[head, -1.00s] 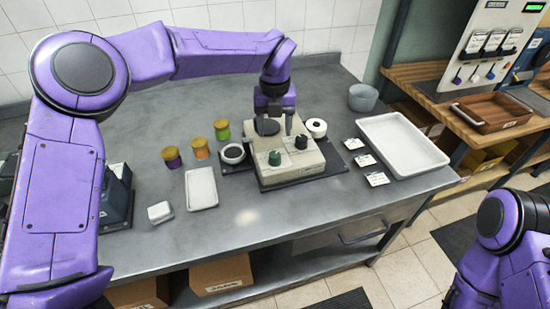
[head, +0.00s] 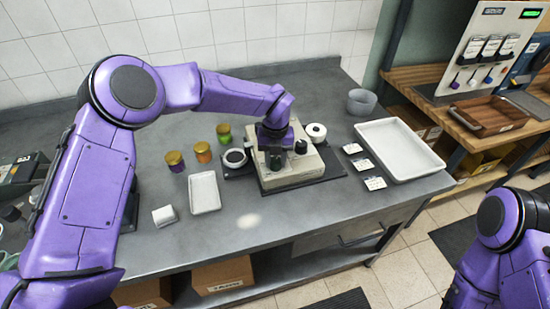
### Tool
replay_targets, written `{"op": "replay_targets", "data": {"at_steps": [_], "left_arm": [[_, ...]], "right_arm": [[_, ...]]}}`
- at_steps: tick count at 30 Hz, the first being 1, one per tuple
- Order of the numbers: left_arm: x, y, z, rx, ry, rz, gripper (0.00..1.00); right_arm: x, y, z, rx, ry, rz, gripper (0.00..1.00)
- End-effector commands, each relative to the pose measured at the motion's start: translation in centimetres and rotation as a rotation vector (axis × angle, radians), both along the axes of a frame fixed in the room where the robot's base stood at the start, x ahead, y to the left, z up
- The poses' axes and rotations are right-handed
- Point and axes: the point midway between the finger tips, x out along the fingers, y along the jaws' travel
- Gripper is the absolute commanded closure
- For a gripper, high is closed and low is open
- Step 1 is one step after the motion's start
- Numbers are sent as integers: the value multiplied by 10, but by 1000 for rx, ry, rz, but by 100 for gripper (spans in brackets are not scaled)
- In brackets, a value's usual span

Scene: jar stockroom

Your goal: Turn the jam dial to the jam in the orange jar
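The beige dial machine (head: 300,170) stands on a dark mat on the counter. Its black knob (head: 300,147) is in plain view. The green knob is mostly hidden behind my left gripper (head: 275,158), which points down over it; I cannot tell whether the fingers touch or grip it. The orange jar (head: 202,152) stands left of the machine, between a purple jar (head: 174,161) and a green jar (head: 223,133), all with gold lids. The dial markings are too small to read. My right arm shows at the lower right edge; its gripper is out of view.
A white ring-topped item (head: 235,158) sits left of the machine and a white roll (head: 316,132) behind it. A small white tray (head: 204,192), a white block (head: 164,216), several label cards (head: 363,165) and a large white tray (head: 400,148) lie on the counter. The front counter is clear.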

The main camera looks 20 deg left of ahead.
Motion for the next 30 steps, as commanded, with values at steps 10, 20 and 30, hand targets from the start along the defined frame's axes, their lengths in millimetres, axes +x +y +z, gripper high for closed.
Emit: {"op": "replay_targets", "data": {"at_steps": [10, 20, 30], "left_arm": [[0, 0, -2, -1, 0, 39, 95], [0, 1, -6, -2, -1, 255, 95], [1, 0, -6, -2, -1, 556, 95]], "right_arm": [[0, 0, -8, 0, 0, 0, 57], [0, 0, -44, 0, 0, 0, 57], [0, 0, -85, 0, 0, 0, 57]]}}
